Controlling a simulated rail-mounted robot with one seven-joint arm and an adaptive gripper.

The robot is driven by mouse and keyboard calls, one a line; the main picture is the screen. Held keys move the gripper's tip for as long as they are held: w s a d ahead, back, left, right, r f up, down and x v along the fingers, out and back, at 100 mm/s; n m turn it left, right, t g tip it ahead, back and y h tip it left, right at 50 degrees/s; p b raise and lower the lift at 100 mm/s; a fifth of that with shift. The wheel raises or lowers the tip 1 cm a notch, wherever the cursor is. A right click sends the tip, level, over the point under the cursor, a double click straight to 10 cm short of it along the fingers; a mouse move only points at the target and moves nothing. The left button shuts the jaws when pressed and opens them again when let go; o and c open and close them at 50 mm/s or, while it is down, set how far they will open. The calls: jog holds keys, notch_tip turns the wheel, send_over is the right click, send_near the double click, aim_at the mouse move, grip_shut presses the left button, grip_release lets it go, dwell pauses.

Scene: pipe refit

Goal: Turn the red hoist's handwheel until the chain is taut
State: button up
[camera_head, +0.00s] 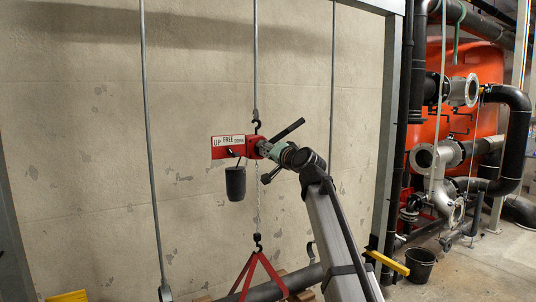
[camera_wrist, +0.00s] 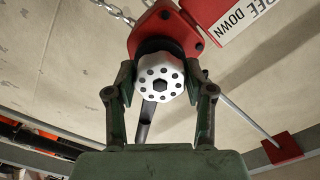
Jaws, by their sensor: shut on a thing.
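The red hoist (camera_head: 253,147) hangs from a hook on a vertical rod in front of the wall. Its chain (camera_head: 257,205) runs down to a lower hook (camera_head: 257,238) that bears a red sling (camera_head: 272,271). The chain looks straight, but it is too thin to judge its tension. The pale round handwheel (camera_wrist: 160,77), with holes in its face, sits in front of the red body in the wrist view. My gripper (camera_head: 269,149) is at the hoist, shut on the handwheel with one finger on each side. A black lever (camera_head: 288,131) sticks up to the right of it.
A sign reading UP, FREE, DOWN (camera_head: 225,147) and a black chain bag (camera_head: 235,183) are at the hoist's left. A dark pipe (camera_head: 275,289) lies below at the sling. Rods hang on both sides. Pipework and a black bucket (camera_head: 420,266) stand at the right.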

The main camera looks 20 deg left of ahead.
jog(key=shift+m, duration=1.9)
jog(key=o, duration=1.2)
jog(key=shift+a, duration=0.1)
jog(key=shift+s, duration=0.1)
jog(key=v, duration=1.2)
jog(key=shift+r, duration=0.1)
